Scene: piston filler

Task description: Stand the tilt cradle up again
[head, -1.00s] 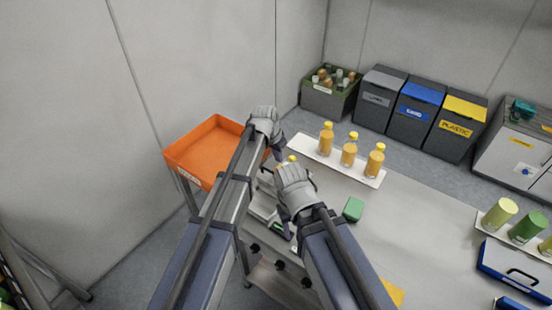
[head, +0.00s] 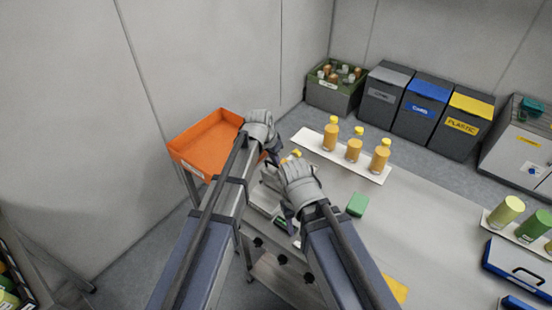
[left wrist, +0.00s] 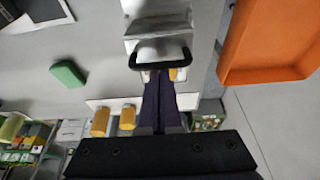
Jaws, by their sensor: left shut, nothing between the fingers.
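The tilt cradle is a pale metal piece (left wrist: 158,22) with a black bar handle (left wrist: 140,64), at the top centre of the left wrist view. In the head view my arms hide most of it, so its full tilt cannot be told. My left gripper (head: 276,157) is shut and empty; in the left wrist view its dark fingers (left wrist: 158,76) point at the handle. They overlap the bar in the picture; whether they touch it is unclear. My right gripper (head: 290,222) hangs over the table's near left part, its fingertips partly hidden.
An orange tray (head: 178,150) stands left of my left gripper. Several juice bottles (head: 354,150) stand on a white strip (head: 369,175) behind. A green block (head: 357,204) lies right of my right gripper. Bins (head: 412,110) line the back. The grey table's middle (head: 420,230) is clear.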

